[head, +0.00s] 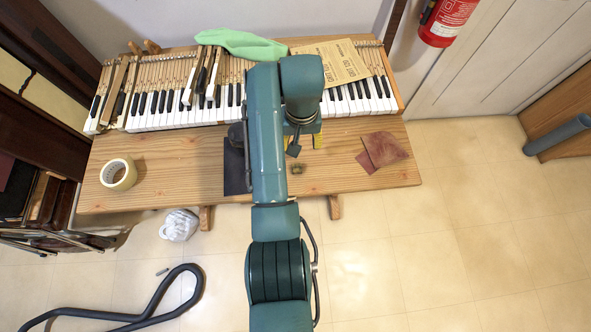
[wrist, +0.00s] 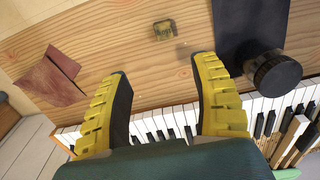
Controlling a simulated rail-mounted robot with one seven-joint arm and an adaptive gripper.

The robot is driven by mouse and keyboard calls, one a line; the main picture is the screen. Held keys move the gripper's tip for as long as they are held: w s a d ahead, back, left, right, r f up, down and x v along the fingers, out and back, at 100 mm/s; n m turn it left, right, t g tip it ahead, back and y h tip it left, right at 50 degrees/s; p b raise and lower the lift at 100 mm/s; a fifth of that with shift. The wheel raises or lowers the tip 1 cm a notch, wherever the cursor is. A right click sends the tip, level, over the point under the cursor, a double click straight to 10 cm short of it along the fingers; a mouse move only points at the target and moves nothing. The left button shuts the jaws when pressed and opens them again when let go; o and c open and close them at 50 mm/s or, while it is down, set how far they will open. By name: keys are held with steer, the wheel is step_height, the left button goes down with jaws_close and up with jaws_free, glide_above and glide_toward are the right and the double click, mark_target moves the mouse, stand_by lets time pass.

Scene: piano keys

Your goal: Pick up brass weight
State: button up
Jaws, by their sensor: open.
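The brass weight (wrist: 164,30) is a small, squarish, dull brass block with markings on top. It lies on the bare wood of the bench, and it also shows in the head view (head: 297,169) just right of my arm. My gripper (wrist: 161,68) has yellow ribbed fingers with dark pads. It is open and empty, and its fingertips stop short of the weight, on the side toward the keys. In the head view my arm hides much of the gripper; only a bit of yellow shows.
A dark round cylinder (wrist: 274,73) stands on a dark sheet (wrist: 240,25) beside the weight. Piano keys (head: 170,118) run behind, under a green cloth (head: 240,44) and sandpaper sheets (head: 338,62).

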steer(key=b, duration=0.2)
glide_above(297, 167)
steer(key=f, duration=0.9)
steer(key=shift+w+d, duration=0.1)
steer(key=shift+d, duration=0.25)
steer(key=f, duration=0.2)
steer(key=f+b, duration=0.2)
steer(key=f, duration=0.1)
steer(key=shift+a+f, duration=0.3)
steer(key=shift+a, duration=0.1)
jaws_close()
